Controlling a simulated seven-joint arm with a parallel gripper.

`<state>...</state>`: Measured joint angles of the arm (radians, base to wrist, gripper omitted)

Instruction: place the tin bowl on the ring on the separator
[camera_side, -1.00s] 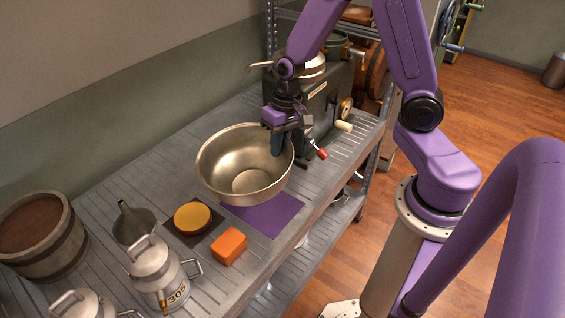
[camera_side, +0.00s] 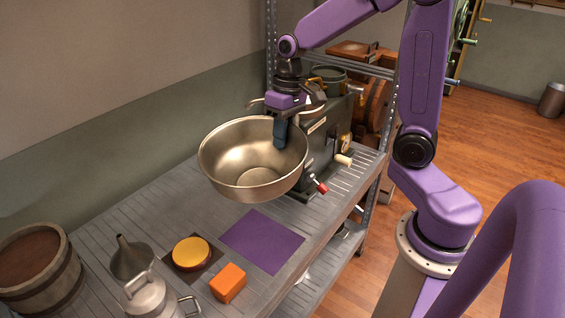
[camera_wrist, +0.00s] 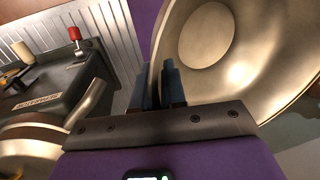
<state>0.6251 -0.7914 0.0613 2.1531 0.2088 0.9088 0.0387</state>
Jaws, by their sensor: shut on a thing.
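The tin bowl (camera_side: 235,165) is wide, shiny and roughly level, held in the air above the shelf. My gripper (camera_side: 281,133) is shut on its right rim in the side view. In the wrist view my gripper (camera_wrist: 168,85) pinches the rim of the bowl (camera_wrist: 240,45), whose inside fills the upper right. The separator (camera_side: 328,135) is the dark machine behind and to the right of the bowl, with a red-tipped knob and a pale handle. It also shows in the wrist view (camera_wrist: 70,85). The ring is hidden or cannot be told apart.
A purple mat (camera_side: 263,240) lies bare on the metal shelf (camera_side: 150,215). An orange block (camera_side: 228,284), a yellow round piece (camera_side: 190,252), a funnel (camera_side: 130,258), a milk can (camera_side: 150,298) and a wooden tub (camera_side: 38,270) stand at the front left.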

